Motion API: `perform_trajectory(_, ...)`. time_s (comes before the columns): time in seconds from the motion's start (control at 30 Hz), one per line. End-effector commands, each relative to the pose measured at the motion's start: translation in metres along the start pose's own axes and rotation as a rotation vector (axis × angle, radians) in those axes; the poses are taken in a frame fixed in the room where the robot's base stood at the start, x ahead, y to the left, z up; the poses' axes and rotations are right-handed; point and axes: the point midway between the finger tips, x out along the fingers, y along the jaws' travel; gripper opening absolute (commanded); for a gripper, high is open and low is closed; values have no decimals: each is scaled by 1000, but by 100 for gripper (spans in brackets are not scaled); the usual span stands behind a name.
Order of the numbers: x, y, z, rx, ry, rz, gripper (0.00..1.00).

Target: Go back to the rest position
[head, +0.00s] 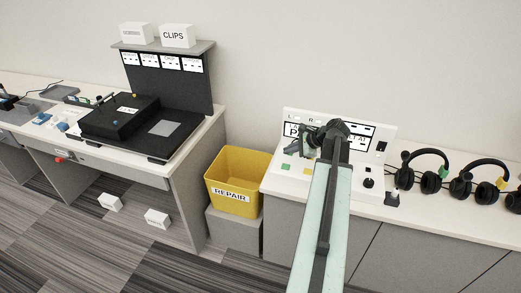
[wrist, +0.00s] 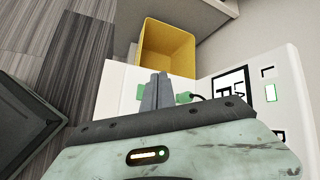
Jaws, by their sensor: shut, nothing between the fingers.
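My gripper shows in the wrist view (wrist: 158,90), its grey fingers together and empty. It is over the white counter near the white test panel (wrist: 240,75), which has black-framed labels. In the head view my pale green arm reaches forward to the test panel (head: 377,150) and hides part of it. The fingertips are hard to make out there.
A yellow REPAIR bin (head: 233,184) stands left of the panel and shows in the wrist view (wrist: 168,42). Several black headsets (head: 428,180) line the right counter. A workbench (head: 205,133) with a black station is at left. Two white boxes lie below it.

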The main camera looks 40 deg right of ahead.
Motion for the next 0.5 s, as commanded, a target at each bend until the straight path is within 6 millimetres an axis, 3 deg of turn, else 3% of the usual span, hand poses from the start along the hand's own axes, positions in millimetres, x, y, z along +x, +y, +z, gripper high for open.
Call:
perform_trajectory(0.17, 3, 0, 4, -5, -3, 3, 0)
perform_trajectory(0.27, 23, 0, 32, -40, -30, 29, 0)
perform_trajectory(0.37, 64, 5, 93, -115, -84, 84, 0)
perform_trajectory(0.5, 122, 41, 199, -260, -154, 195, 0)
